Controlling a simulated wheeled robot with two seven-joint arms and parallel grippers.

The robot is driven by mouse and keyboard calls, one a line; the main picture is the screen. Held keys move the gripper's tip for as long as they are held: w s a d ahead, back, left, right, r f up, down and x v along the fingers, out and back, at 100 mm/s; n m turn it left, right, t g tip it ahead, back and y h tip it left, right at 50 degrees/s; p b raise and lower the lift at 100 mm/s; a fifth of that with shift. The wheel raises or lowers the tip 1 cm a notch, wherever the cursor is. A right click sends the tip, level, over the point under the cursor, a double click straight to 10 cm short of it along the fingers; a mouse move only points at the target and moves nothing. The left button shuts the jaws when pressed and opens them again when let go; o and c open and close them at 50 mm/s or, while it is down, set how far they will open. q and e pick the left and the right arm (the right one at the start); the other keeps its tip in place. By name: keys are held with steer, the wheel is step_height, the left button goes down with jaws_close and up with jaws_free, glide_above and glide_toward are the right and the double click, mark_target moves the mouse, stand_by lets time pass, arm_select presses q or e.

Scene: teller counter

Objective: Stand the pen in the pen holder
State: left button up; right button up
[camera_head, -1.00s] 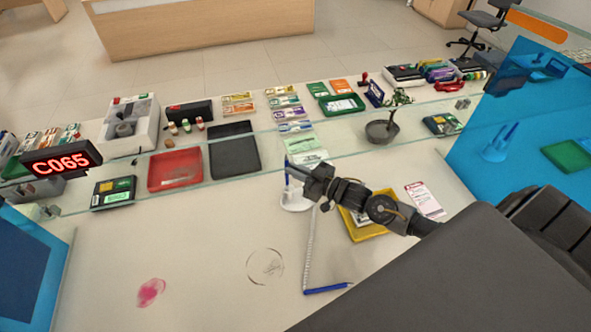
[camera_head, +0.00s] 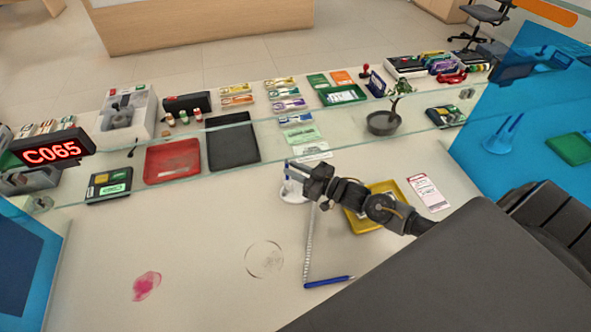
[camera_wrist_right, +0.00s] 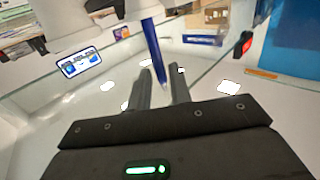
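A blue pen (camera_head: 286,172) stands nearly upright at the tip of my right gripper (camera_head: 297,171). The white pen holder (camera_head: 292,196) stands on the counter directly below, partly covered by the gripper. I cannot tell whether the pen's lower end is inside the holder. Another blue pen (camera_head: 329,282) lies flat on the counter, at the end of a coiled cord (camera_head: 309,245). My left gripper is out of view.
A yellow tray (camera_head: 397,223) lies under my right forearm, with a white and red leaflet (camera_head: 428,192) beside it. A glass partition (camera_head: 225,161) crosses the counter behind the holder. A clear round disc (camera_head: 264,259) and a pink stain (camera_head: 146,286) are on the open left front.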

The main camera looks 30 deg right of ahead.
steer(key=shift+o, duration=1.2)
steer(key=b+v, duration=0.2)
steer(key=v, duration=0.8)
steer(key=shift+s+d+b, duration=0.15)
steer(key=shift+s+b, duration=0.2)
